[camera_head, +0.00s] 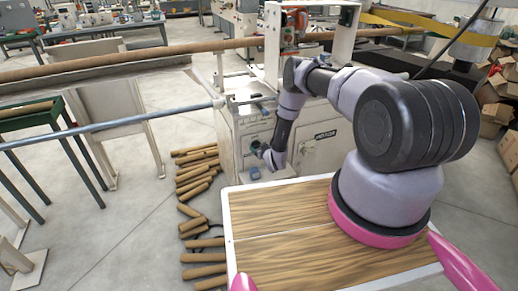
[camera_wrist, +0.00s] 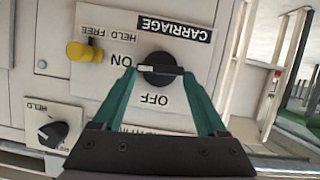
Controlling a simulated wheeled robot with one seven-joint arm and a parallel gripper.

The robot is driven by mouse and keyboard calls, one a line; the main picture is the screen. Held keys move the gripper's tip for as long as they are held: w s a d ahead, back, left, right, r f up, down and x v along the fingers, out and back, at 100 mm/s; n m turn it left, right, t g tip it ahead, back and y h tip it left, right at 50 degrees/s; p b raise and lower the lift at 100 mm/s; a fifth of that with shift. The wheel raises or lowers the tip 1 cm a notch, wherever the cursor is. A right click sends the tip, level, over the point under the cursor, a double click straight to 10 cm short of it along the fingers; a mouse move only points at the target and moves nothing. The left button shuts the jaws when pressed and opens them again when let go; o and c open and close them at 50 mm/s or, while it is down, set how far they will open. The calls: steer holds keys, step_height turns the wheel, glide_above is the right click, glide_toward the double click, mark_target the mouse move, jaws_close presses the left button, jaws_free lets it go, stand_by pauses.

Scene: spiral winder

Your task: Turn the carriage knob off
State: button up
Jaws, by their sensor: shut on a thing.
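The black carriage knob (camera_wrist: 157,76) sits on a white panel under the CARRIAGE label (camera_wrist: 175,26), which appears upside down in the wrist view. My gripper (camera_wrist: 160,71) has its two teal fingers on either side of the knob, shut on its grip bar. The bar lies about level in the picture. Its white mark is at the left end, toward the ON label (camera_wrist: 123,62). The OFF label (camera_wrist: 154,98) is below the knob, between the fingers. In the head view my arm reaches the machine's front panel; the knob is too small or hidden there.
A yellow knob (camera_wrist: 84,51) with HELD and FREE labels is left of the carriage knob. Another black knob (camera_wrist: 51,134) is lower left. The machine cabinet (camera_head: 315,145) stands beyond my wooden top. Cardboard tubes (camera_head: 195,175) lie on the floor to its left.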

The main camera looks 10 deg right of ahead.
steer(key=n+h, duration=0.2)
steer(key=shift+s+a+f+n+t, duration=0.1)
steer(key=shift+a+f+n+t, duration=0.05)
steer(key=shift+a+n+t, duration=0.2)
steer(key=n, duration=0.1)
steer(key=n+h, duration=0.1)
steer(key=shift+a+f+n+t, duration=0.15)
steer(key=shift+a+n+t, duration=0.1)
steer(key=shift+n+t, duration=0.1)
steer(key=n+h, duration=0.1)
steer(key=n+t, duration=0.1)
steer(key=n, duration=0.1)
steer(key=shift+s+a+f+h, duration=0.1)
steer(key=shift+f+h, duration=0.2)
steer(key=shift+h, duration=0.1)
steer(key=shift+f+n+t+h, duration=0.2)
steer(key=shift+n+t, duration=0.25)
steer(key=shift+n, duration=0.6)
steer(key=shift+f+n+t+h, duration=0.15)
steer(key=shift+n+t, duration=0.3)
steer(key=shift+n, duration=0.6)
steer(key=o, duration=1.3)
steer(key=shift+s, duration=0.1)
